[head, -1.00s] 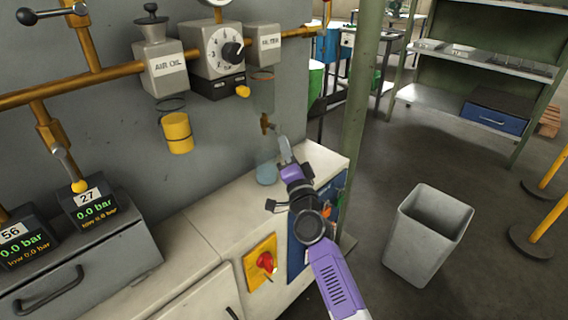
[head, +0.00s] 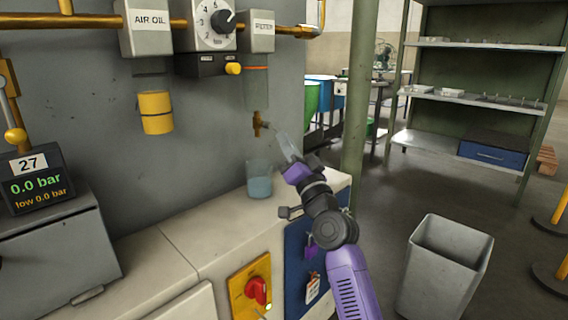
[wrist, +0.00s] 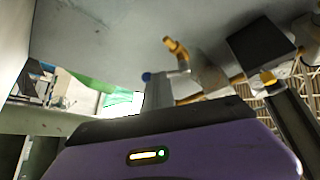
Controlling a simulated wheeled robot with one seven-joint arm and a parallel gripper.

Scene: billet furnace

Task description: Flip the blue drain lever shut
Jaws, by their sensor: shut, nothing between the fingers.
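The brass drain valve (head: 258,124) hangs under the clear filter bowl (head: 256,88), above a glass jar (head: 260,182) on the bench. A thin lever (head: 272,128) reaches from the valve toward my gripper; its blue colour is not clear in the head view. In the wrist view, the brass valve (wrist: 174,46) is just beyond my fingers, and a small blue tip (wrist: 147,77) shows beside them. My gripper (head: 285,142) is shut and empty, just right of the valve, and it also shows in the wrist view (wrist: 158,90). I cannot tell whether it touches the lever.
The grey wall panel carries the AIR OIL unit (head: 148,28), a dial (head: 213,22) and a yellow cup (head: 155,112). A red knob (head: 257,291) is on the bench front. A green post (head: 355,105) and a grey bin (head: 445,268) stand to the right.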

